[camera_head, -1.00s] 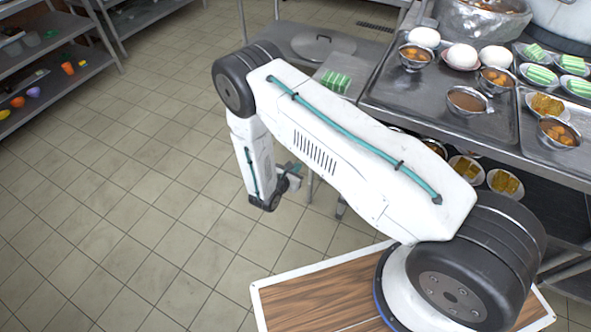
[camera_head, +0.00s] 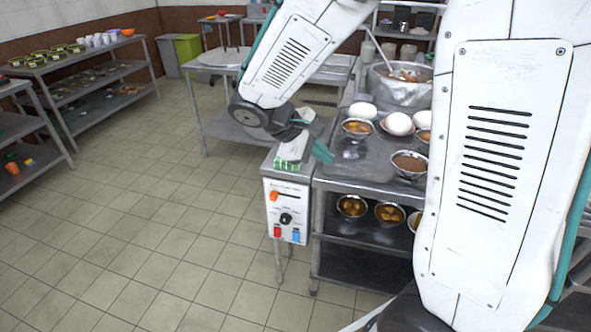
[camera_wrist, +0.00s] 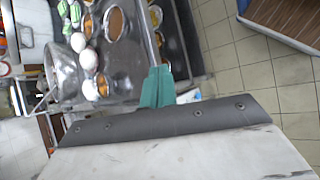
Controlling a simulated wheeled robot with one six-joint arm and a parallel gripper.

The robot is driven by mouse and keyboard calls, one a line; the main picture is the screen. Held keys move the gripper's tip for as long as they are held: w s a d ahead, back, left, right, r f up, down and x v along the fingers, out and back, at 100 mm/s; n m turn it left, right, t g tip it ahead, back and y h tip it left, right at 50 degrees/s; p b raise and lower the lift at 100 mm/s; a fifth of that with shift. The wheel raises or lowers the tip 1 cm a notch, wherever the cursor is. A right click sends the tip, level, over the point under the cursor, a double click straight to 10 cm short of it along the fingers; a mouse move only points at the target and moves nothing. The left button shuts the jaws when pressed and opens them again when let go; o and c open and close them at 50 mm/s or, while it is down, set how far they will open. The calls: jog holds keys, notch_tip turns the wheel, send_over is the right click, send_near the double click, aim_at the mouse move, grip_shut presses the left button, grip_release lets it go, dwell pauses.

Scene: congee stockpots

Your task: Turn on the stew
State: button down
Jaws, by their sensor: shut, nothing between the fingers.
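A white control panel (camera_head: 287,222) is on the front of a small metal stand in the head view. It has a dark round knob (camera_head: 286,218), an orange-red switch or light (camera_head: 274,196), a red button (camera_head: 277,231) and a blue button (camera_head: 295,235). A large metal pot (camera_head: 400,90) of brown stew with a ladle stands at the back of the counter; a metal pot (camera_wrist: 63,72) shows at the left of the wrist view. My gripper (camera_head: 322,151) is shut and empty, its teal fingertips above and right of the panel. The teal fingers (camera_wrist: 157,88) also show in the wrist view.
The counter (camera_head: 350,172) holds white buns (camera_head: 397,124) and metal bowls of food (camera_head: 409,163). More bowls sit on its lower shelf (camera_head: 352,205). A green-and-white item (camera_head: 287,165) lies on the stand's top. The tiled floor (camera_head: 170,220) left of the panel is clear.

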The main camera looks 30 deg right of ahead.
jog(key=s+a+r+m+t+y, duration=0.1)
jog(key=s+a+r+m+y, duration=0.1)
jog(key=s, duration=0.4)
jog(key=s+a+r+m+t+y, duration=0.1)
jog(key=s+a+r+m+y, duration=0.1)
jog(key=s, duration=0.5)
jog(key=s+a+r+m+t+y, duration=0.1)
jog(key=s+a+r+m+y, duration=0.1)
jog(key=s+r+y, duration=0.2)
jog(key=s, duration=0.3)
jog(key=shift+s+m+y, duration=0.15)
jog(key=shift+m+y, duration=0.15)
jog(key=shift+m, duration=0.1)
